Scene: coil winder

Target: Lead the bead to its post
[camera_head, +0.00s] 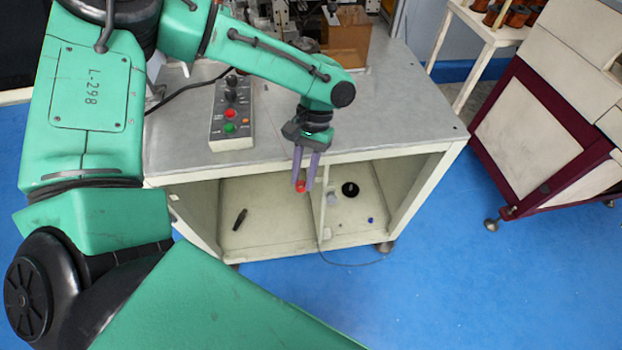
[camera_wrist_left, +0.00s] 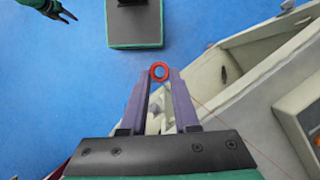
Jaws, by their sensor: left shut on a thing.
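A small red ring-shaped bead (camera_head: 301,186) is held between the purple fingertips of my left gripper (camera_head: 303,180), which is shut on it. The gripper points down in front of the grey bench's front edge, above the open shelf. In the left wrist view the bead (camera_wrist_left: 159,71) sits at the fingertips with its hole facing the camera. A thin reddish thread (camera_wrist_left: 235,137) runs from near the fingers to the lower right. My right gripper (camera_wrist_left: 68,16) shows small at the upper left there, its dark fingers apart and empty. I cannot make out the post.
The grey bench top (camera_head: 400,115) carries a control box (camera_head: 231,115) with knobs and buttons, and winder parts at the back. The shelf below holds a dark tool (camera_head: 240,219) and a black round item (camera_head: 350,189). A maroon-framed cabinet (camera_head: 530,140) stands right. Blue floor (camera_head: 450,280) is clear.

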